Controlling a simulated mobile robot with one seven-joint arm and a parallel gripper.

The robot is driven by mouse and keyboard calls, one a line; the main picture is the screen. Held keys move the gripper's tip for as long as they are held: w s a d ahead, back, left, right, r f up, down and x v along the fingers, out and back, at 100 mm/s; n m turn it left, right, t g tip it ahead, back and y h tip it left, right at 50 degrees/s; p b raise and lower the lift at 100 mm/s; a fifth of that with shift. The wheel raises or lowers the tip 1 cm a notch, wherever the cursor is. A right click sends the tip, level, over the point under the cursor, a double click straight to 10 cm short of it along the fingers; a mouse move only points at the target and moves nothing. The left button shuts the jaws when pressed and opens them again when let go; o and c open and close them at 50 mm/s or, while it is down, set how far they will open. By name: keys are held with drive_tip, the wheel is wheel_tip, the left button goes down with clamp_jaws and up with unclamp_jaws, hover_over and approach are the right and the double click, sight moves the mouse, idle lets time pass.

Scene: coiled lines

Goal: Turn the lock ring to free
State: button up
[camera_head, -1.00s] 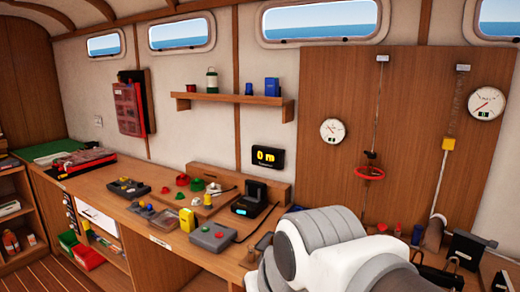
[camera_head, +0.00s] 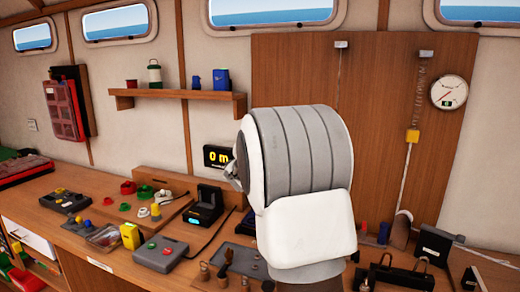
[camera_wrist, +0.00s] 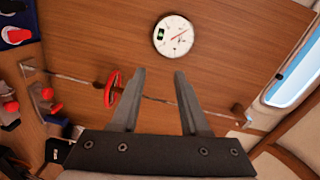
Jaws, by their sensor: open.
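A red ring (camera_wrist: 112,89) sits around a thin rod (camera_wrist: 160,99) in the wrist view; I take it to be the lock ring. My gripper (camera_wrist: 160,73) is open, with its two dark fingers pointing toward the wood panel (camera_wrist: 240,45). The ring shows just left of the left finger, and nothing shows gripped between the fingers. The rod passes behind the fingers. In the head view my arm hides the ring and most of the rod. I cannot tell the ring's turn position.
A round white gauge (camera_wrist: 173,35) is on the panel beyond the fingertips. A second gauge (camera_head: 449,92) hangs at the panel's right, near a line with a yellow block (camera_head: 412,136). The bench (camera_head: 85,235) below carries a grey button box (camera_head: 160,254) and several small parts.

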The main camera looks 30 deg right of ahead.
drive_tip(key=s+d+f+m+g+h, duration=0.35)
drive_tip(key=d+m+g, duration=0.2)
drive_tip(key=d, duration=0.25)
drive_tip(key=shift+t, duration=0.25)
drive_tip(key=p+x, duration=0.1)
drive_tip(key=x, duration=0.4)
drive_tip(key=p+x, duration=0.1)
drive_tip(key=x, duration=0.5)
drive_tip(key=w+x, duration=0.1)
drive_tip(key=x, duration=0.4)
drive_tip(key=shift+d+f+p, duration=0.2)
drive_tip(key=shift+f+p, duration=0.2)
drive_tip(key=shift+c, duration=0.2)
clamp_jaws()
